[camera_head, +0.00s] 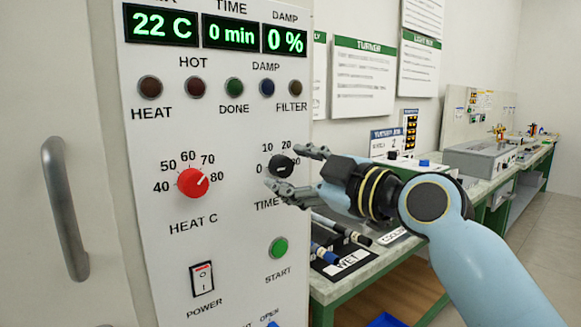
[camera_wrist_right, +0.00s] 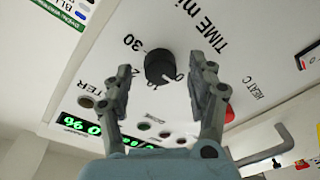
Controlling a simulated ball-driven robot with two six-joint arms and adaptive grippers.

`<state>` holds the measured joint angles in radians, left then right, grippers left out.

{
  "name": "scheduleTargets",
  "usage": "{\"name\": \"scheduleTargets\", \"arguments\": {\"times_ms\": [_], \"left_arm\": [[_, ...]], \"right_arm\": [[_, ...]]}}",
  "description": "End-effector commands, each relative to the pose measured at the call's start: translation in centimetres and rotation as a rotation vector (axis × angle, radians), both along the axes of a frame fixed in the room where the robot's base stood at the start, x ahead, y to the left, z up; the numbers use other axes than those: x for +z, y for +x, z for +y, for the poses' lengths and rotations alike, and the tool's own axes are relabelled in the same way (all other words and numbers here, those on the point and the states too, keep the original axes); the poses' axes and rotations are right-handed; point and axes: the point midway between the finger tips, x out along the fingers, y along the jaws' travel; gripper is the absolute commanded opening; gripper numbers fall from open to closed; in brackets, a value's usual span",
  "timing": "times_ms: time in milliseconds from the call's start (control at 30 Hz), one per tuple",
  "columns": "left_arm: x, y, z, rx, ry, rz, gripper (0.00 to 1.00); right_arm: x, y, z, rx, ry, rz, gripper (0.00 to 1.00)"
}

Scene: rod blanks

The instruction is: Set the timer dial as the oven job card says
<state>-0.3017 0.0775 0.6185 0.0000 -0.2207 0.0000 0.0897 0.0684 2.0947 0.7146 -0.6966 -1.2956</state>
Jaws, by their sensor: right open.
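The black timer dial (camera_head: 281,166) sits on the white oven panel below the TIME display (camera_head: 231,33), which reads 0 min. My right gripper (camera_head: 286,167) is open, its fingers on either side of the dial with a visible gap. In the right wrist view the dial (camera_wrist_right: 158,66) lies between the open fingertips (camera_wrist_right: 164,72), apart from both. Its white mark seems to point to the 0 end of the scale. Part of the scale is hidden by the fingers. I cannot make out an oven job card. My left gripper is not in view.
The red heat dial (camera_head: 193,182), power switch (camera_head: 202,279) and green START button (camera_head: 278,247) share the panel. Displays read 22 C and 0 %. A bench (camera_head: 380,254) with dark rods stands right of the oven. A grey handle (camera_head: 65,208) sticks out at left.

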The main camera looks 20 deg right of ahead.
Motion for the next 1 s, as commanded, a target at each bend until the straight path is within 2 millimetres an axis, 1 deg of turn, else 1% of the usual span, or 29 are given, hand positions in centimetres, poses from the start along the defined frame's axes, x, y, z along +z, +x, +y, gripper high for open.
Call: {"name": "scheduleTargets", "arguments": {"times_ms": [100,367,400,800,833,1000], "left_arm": [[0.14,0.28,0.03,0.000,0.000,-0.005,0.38],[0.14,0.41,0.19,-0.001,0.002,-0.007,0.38],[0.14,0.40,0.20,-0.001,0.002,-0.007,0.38],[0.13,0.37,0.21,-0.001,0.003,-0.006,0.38],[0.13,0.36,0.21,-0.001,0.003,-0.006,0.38],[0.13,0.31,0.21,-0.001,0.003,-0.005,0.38]], "right_arm": [[0.06,0.74,0.37,0.001,0.001,0.000,0.58],[-0.01,0.89,0.45,0.000,0.000,0.000,0.58],[0.00,0.89,0.44,0.000,0.000,0.000,0.56],[-0.02,0.87,0.42,0.000,0.000,0.000,0.04],[-0.02,0.87,0.42,0.000,0.000,0.000,0.03],[-0.04,0.86,0.42,0.000,0.009,0.004,0.03]]}}
